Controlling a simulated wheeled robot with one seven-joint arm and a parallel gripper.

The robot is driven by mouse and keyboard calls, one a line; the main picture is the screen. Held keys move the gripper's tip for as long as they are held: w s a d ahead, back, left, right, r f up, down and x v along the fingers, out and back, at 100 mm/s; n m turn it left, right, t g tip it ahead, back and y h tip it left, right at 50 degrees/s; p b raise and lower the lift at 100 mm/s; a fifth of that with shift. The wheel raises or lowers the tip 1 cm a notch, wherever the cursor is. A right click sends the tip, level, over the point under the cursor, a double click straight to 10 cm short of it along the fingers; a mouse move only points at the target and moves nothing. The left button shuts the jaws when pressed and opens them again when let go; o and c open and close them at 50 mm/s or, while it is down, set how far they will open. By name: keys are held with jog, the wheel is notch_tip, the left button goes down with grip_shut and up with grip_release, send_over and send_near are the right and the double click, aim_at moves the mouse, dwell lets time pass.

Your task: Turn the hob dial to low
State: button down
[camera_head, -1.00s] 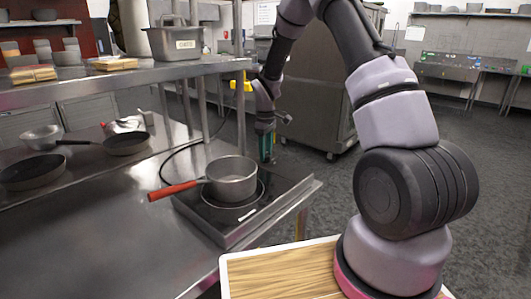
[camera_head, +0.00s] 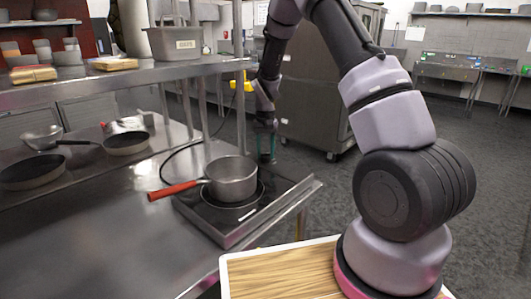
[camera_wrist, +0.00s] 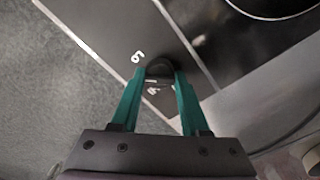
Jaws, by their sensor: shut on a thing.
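The hob (camera_head: 222,232) is a black plate with a steel frame on the steel counter. In the wrist view its dial (camera_wrist: 160,69) is a small black knob with white marks beside it, one of which looks like a 6 or a 9. My gripper (camera_wrist: 161,80) has green fingers closed on the two sides of the dial. In the head view my gripper (camera_head: 266,158) reaches down at the hob's far right side, behind the pot, and the dial cannot be made out there. The dial's exact setting is not clear.
A steel saucepan (camera_head: 231,180) with a red handle stands on the hob, close to my gripper. Two frying pans (camera_head: 126,143) lie further left on the counter. A shelf (camera_head: 120,76) on posts runs above. Open floor lies to the right.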

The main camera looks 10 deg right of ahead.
jog(key=m, duration=0.4)
jog(key=shift+m, duration=0.4)
dwell(0.4)
jog(key=shift+c, duration=2)
grip_release()
notch_tip(320, 180, up, 11)
